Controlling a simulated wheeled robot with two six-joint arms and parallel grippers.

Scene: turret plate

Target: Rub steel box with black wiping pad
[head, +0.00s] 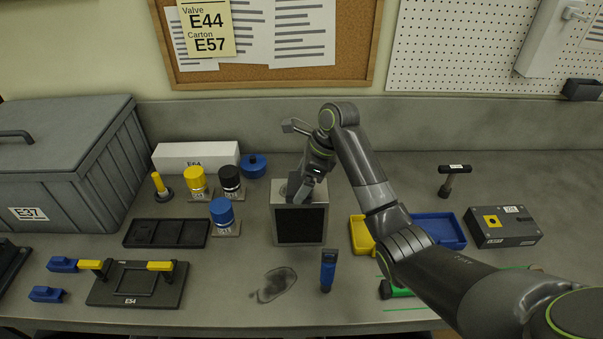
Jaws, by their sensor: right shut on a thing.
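The steel box (325,213) stands at the middle of the bench, with light metal edges and a dark front panel. My right gripper (301,190) reaches down to its top from behind and above. It is shut on a dark piece, which looks like the black wiping pad (289,186), at the left part of the box's top. The fingers hide much of the pad, and I cannot tell for sure whether it touches the metal. My left gripper is not in view.
Yellow (361,236) and blue trays (440,229) lie right, partly behind my right arm.

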